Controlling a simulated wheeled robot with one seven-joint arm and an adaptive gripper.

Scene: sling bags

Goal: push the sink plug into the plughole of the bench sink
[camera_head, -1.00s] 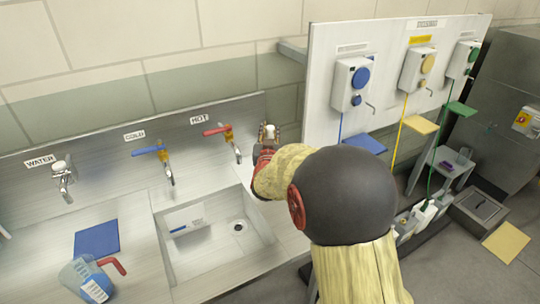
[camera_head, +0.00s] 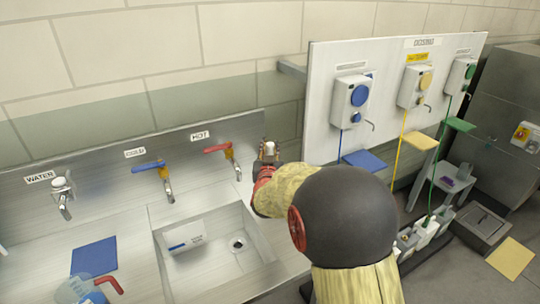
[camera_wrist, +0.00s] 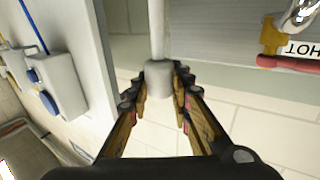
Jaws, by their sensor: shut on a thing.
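My gripper (camera_head: 268,153) is shut on a pale grey cylinder, which looks like the sink plug (camera_head: 269,147). In the wrist view, the plug (camera_wrist: 157,78) sits between the fingertips, with a thin pale rod rising behind it in the picture. The fingers partly hide it. The bench sink (camera_head: 163,258) is a steel basin at the lower middle of the head view. Its plughole (camera_head: 237,244) is a dark, uncovered ring in the basin floor. The gripper is apart from the plughole, near the basin's back right, beside the hot tap.
The red-handled hot tap (camera_head: 232,157) and blue-handled cold tap (camera_head: 163,180) stand behind the basin. A dosing board (camera_head: 325,90) stands right. A blue mat (camera_head: 94,256) and jug (camera_head: 85,289) are left.

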